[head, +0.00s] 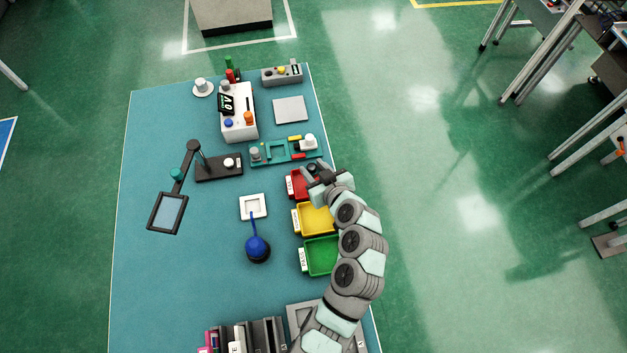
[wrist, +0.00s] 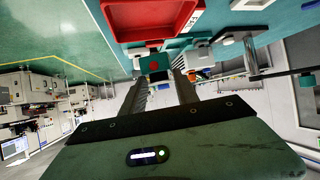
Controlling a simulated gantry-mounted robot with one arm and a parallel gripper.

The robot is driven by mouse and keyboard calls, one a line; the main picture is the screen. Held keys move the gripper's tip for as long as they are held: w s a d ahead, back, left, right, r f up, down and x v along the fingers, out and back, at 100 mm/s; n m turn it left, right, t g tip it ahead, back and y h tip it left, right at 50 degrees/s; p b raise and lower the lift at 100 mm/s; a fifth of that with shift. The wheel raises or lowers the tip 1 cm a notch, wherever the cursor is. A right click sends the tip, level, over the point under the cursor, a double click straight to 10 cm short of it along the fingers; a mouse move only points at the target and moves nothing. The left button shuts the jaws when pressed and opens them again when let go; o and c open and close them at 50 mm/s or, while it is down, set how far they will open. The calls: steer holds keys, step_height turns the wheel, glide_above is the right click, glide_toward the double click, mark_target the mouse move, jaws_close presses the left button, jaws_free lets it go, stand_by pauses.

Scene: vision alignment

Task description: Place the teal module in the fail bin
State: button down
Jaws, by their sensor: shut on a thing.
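The teal module (wrist: 153,66) shows in the wrist view as a small teal block with a red round mark, at the tips of my gripper (wrist: 159,80). My gripper is shut on it. In the head view my gripper (head: 316,174) is at the red bin (head: 297,187), near its upper right part, and hides much of it. I cannot make out the module in the head view. The red bin (wrist: 150,22) also shows in the wrist view, apart from the module. I cannot read its label.
The yellow bin (head: 316,219) and green bin (head: 321,257) stand in a row with the red bin along the table's right edge. A teal fixture (head: 277,151) lies just beyond the red bin. A blue-handled tool (head: 257,247) stands left of the bins.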

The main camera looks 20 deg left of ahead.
steer(key=shift+f, duration=3.6)
steer(key=shift+f, duration=0.1)
steer(key=c, duration=0.9)
jaws_free()
steer(key=shift+b, duration=0.3)
steer(key=shift+s+d+r, duration=0.1)
steer(key=shift+r, duration=0.15)
steer(key=v, duration=1.1)
steer(key=shift+s+d+r, duration=0.15)
steer(key=shift+s+d, duration=0.05)
steer(key=shift+s, duration=0.05)
